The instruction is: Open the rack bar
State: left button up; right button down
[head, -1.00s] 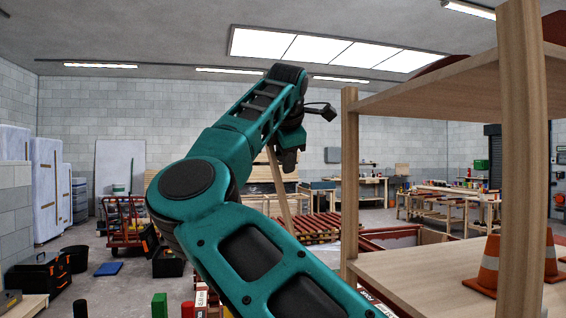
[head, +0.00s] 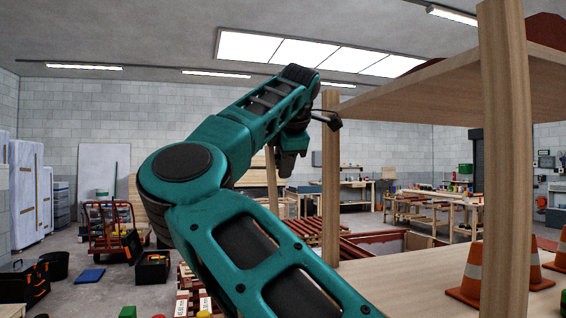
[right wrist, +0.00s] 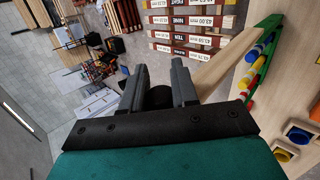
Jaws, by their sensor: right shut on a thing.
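The rack bar is a pale wooden batten (right wrist: 226,62); in the right wrist view it runs from beside my fingers up to a green strip at the upper right. In the head view the bar (head: 271,182) hangs nearly upright just left of my gripper. My right gripper (right wrist: 158,78) is shut on the bar, with a dark round part between its fingers; the exact contact is partly hidden. In the head view my right gripper (head: 287,165) is small and partly covered by my own wrist. My left gripper is out of view.
A wooden rack stands close on the right, with an upright post (head: 330,180), another post (head: 504,160) and a shelf holding traffic cones (head: 470,272). Labelled red battens (right wrist: 190,20) lie beyond my gripper in the wrist view. A red cart (head: 112,228) and toolboxes stand at left.

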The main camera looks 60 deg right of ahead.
jog(key=c, duration=0.9)
grip_release()
jog(key=v, duration=1.3)
jog(key=shift+f, duration=0.1)
